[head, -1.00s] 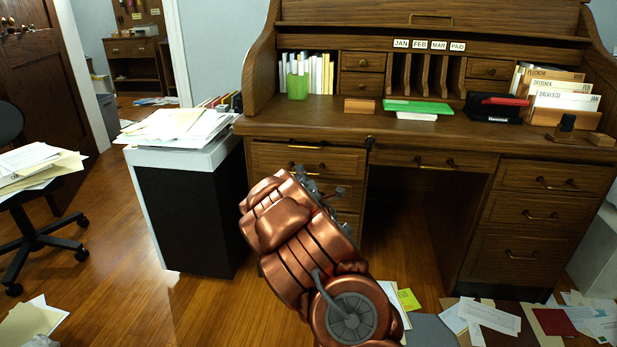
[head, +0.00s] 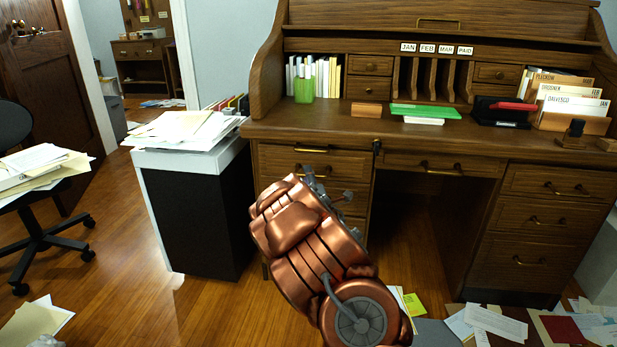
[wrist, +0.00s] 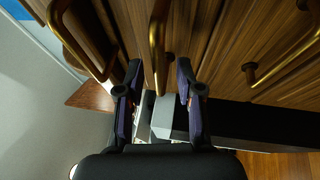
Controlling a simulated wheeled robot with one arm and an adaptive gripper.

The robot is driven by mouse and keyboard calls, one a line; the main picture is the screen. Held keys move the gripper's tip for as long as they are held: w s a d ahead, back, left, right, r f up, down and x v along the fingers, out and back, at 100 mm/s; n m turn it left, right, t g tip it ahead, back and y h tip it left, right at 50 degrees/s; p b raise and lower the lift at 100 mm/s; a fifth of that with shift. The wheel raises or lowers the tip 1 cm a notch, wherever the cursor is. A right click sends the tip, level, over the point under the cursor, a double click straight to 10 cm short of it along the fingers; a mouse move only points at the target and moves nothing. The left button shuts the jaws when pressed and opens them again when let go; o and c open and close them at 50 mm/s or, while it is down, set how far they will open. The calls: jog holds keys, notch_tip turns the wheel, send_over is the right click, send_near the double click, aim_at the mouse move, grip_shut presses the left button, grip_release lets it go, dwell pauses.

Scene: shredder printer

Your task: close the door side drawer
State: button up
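The wooden roll-top desk (head: 410,142) has a stack of drawers on its left, the side nearer the door. The top left drawer (head: 345,163) has a brass handle; I cannot tell clearly how far out it stands. The lower left drawers are partly hidden behind my copper arm. My gripper (head: 328,188) is in front of this stack, below the top drawer's handle. In the wrist view my gripper (wrist: 158,75) has its two dark fingers apart, with nothing held between them. A brass handle (wrist: 156,40) on a wooden front lies just beyond the gap; contact is not clear.
A dark cabinet with a white top (head: 200,210) stands left of the desk, piled with papers (head: 185,130). An office chair (head: 40,215) is at the far left, near the brown door (head: 50,80). Papers (head: 490,322) litter the floor at lower right.

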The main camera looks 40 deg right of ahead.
jog(key=v, duration=0.6)
jog(key=shift+s+a, duration=0.2)
jog(key=shift+s, duration=0.15)
dwell(0.4)
jog(key=s+a+r+m+g+p, duration=0.1)
jog(key=a+r+m+g+p, duration=0.1)
jog(key=r+m+g+p, duration=0.3)
jog(key=s+a+r+m+g+p, duration=0.1)
jog(key=a+r+m+p, duration=0.1)
jog(key=r+p, duration=0.45)
jog(key=s+a+r+m+g+y+p, duration=0.2)
jog(key=s+a+r+p, duration=0.15)
jog(key=a+p, duration=0.25)
jog(key=s+a+r+m+g+y+p, duration=0.2)
jog(key=s+a+r+p, duration=0.15)
jog(key=a+p, duration=0.25)
jog(key=s+a+r+m+g+y+p, duration=0.1)
jog(key=s+a+r+g+p, duration=0.3)
jog(key=s+a+r+p, duration=0.5)
jog(key=s+a+r+m+g+y+p, duration=0.1)
jog(key=s+a+r+g+y+p, duration=0.3)
jog(key=s+a+r+p, duration=0.5)
jog(key=s+a+r, duration=0.2)
jog(key=s, duration=0.3)
jog(key=s+a+r+g, duration=0.1)
jog(key=s+a+r, duration=0.1)
jog(key=s, duration=0.4)
jog(key=shift+a+y, duration=0.3)
